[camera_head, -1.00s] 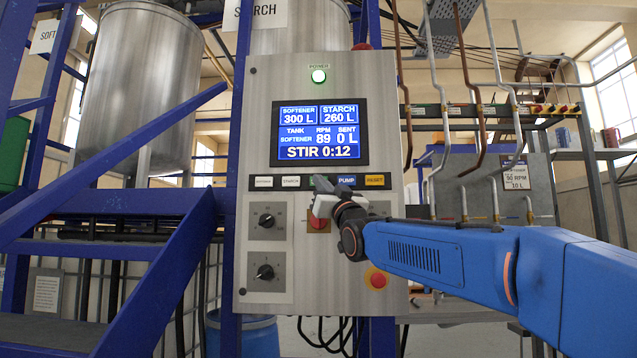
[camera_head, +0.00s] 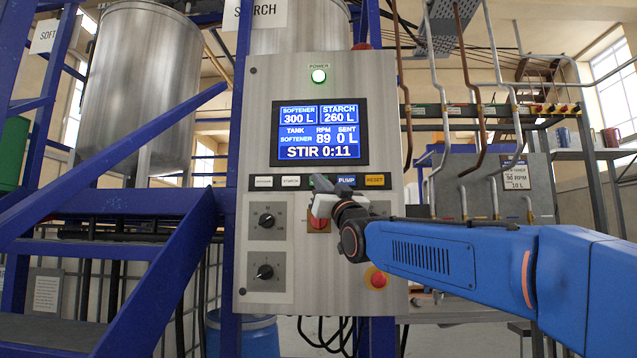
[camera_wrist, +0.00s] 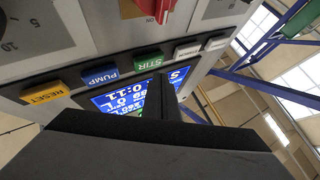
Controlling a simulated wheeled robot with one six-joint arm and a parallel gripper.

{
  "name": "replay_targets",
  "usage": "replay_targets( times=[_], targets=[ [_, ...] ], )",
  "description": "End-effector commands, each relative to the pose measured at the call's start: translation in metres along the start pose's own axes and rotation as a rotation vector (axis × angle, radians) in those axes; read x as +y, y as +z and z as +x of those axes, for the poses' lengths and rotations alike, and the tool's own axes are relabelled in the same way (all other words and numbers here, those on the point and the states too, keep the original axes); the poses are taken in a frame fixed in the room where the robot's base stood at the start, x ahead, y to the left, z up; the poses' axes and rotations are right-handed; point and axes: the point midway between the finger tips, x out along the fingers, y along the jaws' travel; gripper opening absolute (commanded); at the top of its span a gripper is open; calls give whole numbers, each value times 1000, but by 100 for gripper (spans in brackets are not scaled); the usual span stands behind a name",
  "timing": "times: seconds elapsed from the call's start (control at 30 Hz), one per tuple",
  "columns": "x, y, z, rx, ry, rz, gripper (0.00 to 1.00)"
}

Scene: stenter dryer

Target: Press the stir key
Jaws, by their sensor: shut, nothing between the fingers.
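The green stir key (camera_wrist: 148,62) is in the key row of the control panel (camera_head: 300,75), between the blue pump key (camera_wrist: 100,75) and a white key (camera_wrist: 187,50). In the head view my gripper (camera_head: 321,190) covers most of it. My gripper is shut and empty. In the wrist view its dark fingers (camera_wrist: 162,98) rise over the screen, close to the stir key; I cannot tell whether they touch it. The screen (camera_head: 319,133) reads STIR 0:11, softener tank, 89 RPM and 0 L sent.
The yellow reset key (camera_head: 375,180) is right of the pump key. A red stop button (camera_head: 378,279) is lower right. Blue stairs (camera_head: 150,280) stand left of the panel.

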Motion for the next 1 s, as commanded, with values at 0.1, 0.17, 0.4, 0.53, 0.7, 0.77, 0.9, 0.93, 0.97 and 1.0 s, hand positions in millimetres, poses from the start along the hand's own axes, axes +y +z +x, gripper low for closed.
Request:
replay_targets(
  times=[0.1,0.17,0.4,0.53,0.7,0.77,0.9,0.93,0.97,1.0],
  targets=[
    [-5,-4,-6,0,-1,1,0],
    [-8,-8,-9,1,-2,1,0],
    [-17,-17,-23,1,-1,1,0],
    [-22,-22,-30,1,-1,2,0],
    [-24,-23,-32,0,-1,0,0],
    [-24,-23,-32,0,-1,0,0],
    [-24,-24,-32,0,0,0,0],
    [-24,-24,-32,0,0,0,0],
    [-24,-24,-32,0,0,0,0],
    [-24,-24,-32,0,0,0,0]
  ],
)
